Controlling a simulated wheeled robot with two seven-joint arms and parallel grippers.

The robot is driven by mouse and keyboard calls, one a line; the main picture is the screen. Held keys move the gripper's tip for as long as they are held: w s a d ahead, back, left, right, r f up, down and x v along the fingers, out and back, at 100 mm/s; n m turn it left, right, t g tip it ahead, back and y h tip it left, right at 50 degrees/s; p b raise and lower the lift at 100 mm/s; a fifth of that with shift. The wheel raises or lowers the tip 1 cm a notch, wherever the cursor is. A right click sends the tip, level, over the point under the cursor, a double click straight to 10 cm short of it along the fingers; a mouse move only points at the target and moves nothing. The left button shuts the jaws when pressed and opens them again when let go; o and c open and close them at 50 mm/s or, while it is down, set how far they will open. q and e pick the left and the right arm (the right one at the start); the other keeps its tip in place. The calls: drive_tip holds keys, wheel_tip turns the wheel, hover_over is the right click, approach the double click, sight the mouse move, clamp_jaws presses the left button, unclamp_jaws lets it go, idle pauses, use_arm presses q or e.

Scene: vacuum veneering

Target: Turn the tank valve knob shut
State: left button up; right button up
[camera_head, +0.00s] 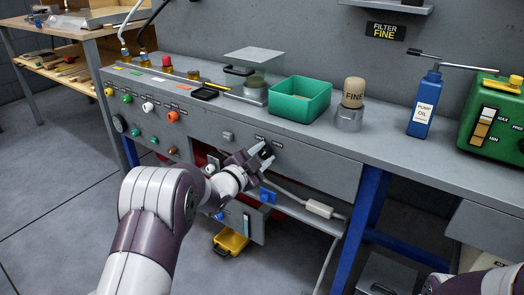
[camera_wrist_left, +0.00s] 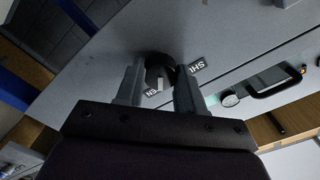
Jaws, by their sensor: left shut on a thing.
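The black tank valve knob (camera_wrist_left: 157,68) sits on the grey front panel, between the two fingers of my left gripper (camera_wrist_left: 158,85) in the wrist view. The fingers are shut on it from both sides. My right gripper is out of view; only part of my right arm shows at the lower right.
The grey bench (camera_head: 330,150) carries a green bin (camera_head: 300,100), a "FINE" filter (camera_head: 353,93), a blue oil bottle (camera_head: 425,103) and a green pump (camera_head: 492,118). Several coloured knobs sit on the panel to the left. A yellow bin (camera_head: 230,243) stands below.

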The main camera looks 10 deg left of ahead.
use_arm(q)
drive_tip(key=n+p, duration=0.5)
drive_tip(key=shift+r, duration=0.25)
drive_tip(key=n+p, duration=0.3)
drive_tip(key=shift+a, duration=0.1)
drive_tip(key=n+p, duration=0.3)
drive_tip(key=n, duration=0.1)
drive_tip(key=shift+f, duration=0.1)
drive_tip(key=shift+f+n+p, duration=0.15)
drive_tip(key=shift+n+p, duration=0.9)
drive_tip(key=shift+n, duration=1.05)
drive_tip(key=o, duration=1)
drive_tip(key=shift+o, duration=0.2)
